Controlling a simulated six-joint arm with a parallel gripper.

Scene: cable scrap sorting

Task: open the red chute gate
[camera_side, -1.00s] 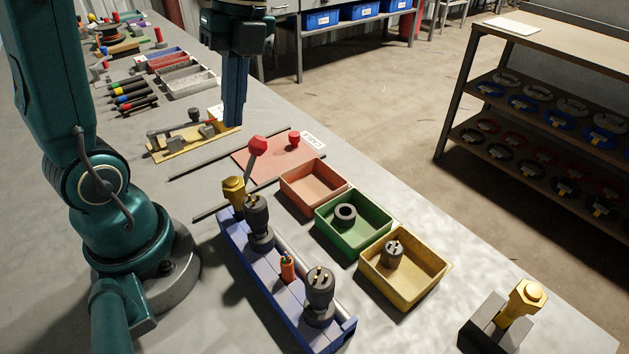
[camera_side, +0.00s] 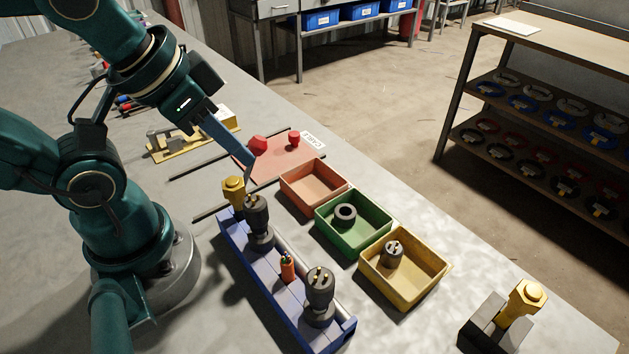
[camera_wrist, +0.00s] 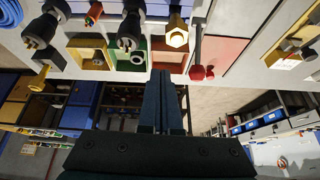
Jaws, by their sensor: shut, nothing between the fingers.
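The red chute gate is a flat red plate (camera_side: 285,160) on the bench with a white label at its far edge. A lever with a red knob (camera_side: 257,145) stands at its near left. A smaller red knob (camera_side: 294,138) sits on the plate. My gripper (camera_side: 249,168) is shut and empty, tilted down in front of the lever's shaft, which it hides in the side view. In the wrist view the closed fingers (camera_wrist: 161,76) lie left of the lever knob (camera_wrist: 197,72), with a gap in the picture. Whether they touch the shaft, I cannot tell.
Red (camera_side: 314,187), green (camera_side: 353,225) and yellow (camera_side: 404,273) bins stand in a row beside the plate. A blue rack (camera_side: 262,268) holds dark plugs and a yellow connector (camera_side: 233,190) close to my gripper. Thin dark rails flank the plate.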

